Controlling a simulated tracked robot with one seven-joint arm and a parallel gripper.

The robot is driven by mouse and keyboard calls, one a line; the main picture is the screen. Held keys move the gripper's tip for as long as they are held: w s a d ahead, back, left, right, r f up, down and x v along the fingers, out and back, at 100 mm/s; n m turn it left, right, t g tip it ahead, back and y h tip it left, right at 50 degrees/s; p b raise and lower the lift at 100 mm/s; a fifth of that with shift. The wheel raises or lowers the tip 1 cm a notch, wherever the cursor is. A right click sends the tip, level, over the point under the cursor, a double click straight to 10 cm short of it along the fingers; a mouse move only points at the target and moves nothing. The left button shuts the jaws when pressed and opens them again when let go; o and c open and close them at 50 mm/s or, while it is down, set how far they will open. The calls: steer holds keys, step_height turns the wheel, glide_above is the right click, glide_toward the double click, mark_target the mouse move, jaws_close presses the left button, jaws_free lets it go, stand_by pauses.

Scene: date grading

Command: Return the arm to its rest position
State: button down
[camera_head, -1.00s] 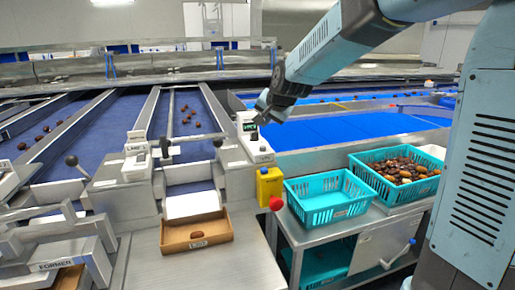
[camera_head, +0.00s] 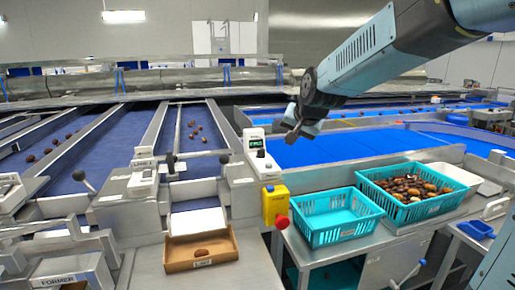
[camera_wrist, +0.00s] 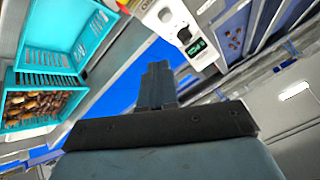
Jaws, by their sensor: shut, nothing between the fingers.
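My gripper (camera_head: 298,131) hangs from the arm at the upper right of the head view, above the blue belt and to the right of the grey control box with a green display (camera_head: 254,143). Its fingers are together with nothing between them. In the wrist view my gripper (camera_wrist: 157,68) also shows as one closed dark block in the middle. It is apart from every surface and object around it.
A teal basket (camera_head: 345,237) stands empty beside a teal basket of dates (camera_head: 381,199). A brown cardboard tray (camera_head: 232,261) holds one date. A yellow box with a red button (camera_head: 275,203) stands between. Blue lanes (camera_head: 120,139) carry several dates at left.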

steer(key=s+d+n+h, duration=0.1)
steer(key=s+d, duration=0.3)
steer(key=s, duration=0.5)
steer(key=s+d+f+n+g, duration=0.1)
steer(key=s+d, duration=0.4)
steer(key=s, duration=0.4)
steer(key=s+d+f+n+g+h, duration=0.1)
steer(key=s+d, duration=0.3)
steer(key=s, duration=0.4)
steer(key=shift+s+d+h, duration=0.3)
steer(key=shift+s, duration=0.1)
